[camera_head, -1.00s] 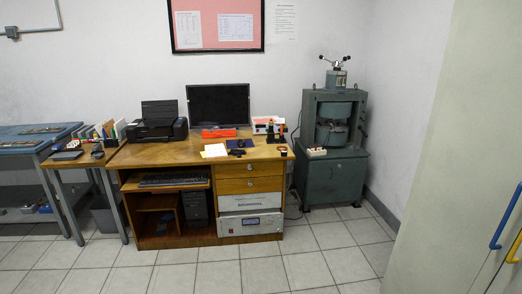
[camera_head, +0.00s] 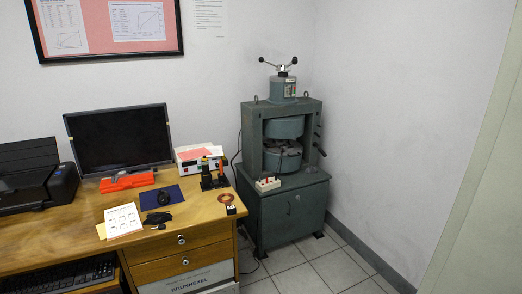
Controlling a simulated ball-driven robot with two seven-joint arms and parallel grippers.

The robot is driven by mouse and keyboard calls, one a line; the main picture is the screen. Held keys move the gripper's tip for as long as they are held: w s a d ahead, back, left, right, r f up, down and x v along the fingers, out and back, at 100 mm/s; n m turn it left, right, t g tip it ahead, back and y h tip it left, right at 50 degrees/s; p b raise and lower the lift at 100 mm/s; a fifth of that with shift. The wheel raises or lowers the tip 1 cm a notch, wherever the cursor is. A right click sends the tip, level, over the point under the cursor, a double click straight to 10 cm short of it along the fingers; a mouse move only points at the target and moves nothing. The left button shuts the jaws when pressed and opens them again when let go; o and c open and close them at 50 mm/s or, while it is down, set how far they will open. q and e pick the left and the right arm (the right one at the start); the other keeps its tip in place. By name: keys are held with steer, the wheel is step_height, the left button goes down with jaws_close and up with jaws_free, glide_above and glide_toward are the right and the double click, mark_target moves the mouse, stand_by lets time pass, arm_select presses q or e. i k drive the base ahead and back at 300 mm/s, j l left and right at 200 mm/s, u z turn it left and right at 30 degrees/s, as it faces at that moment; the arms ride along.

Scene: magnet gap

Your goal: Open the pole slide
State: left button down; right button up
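A grey-green electromagnet (camera_head: 252,165) stands on a matching cabinet in the corner, right of the desk. Its upper pole (camera_head: 284,128) and lower pole (camera_head: 282,158) are round, with a dark gap between them. A handle with two dark knobs (camera_head: 279,66) sits on top. Small dark levers (camera_head: 318,142) stick out on its right side. I cannot tell which part is the pole slide. Neither of my grippers is in view.
A wooden desk (camera_head: 75,235) stands at the left with a monitor (camera_head: 118,139), a printer (camera_head: 35,173), papers and small instruments. A small box with red parts (camera_head: 268,184) lies on the cabinet's front ledge. Tiled floor (camera_head: 335,265) in front of the cabinet is free.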

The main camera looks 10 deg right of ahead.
mark_target(290, 148)
steer(key=i+l+z, duration=0.25)
steer(key=i+z, duration=0.25)
steer(key=i, duration=0.55)
steer(key=i+j+z, duration=0.2)
steer(key=i+z, duration=0.3)
steer(key=i, duration=0.55)
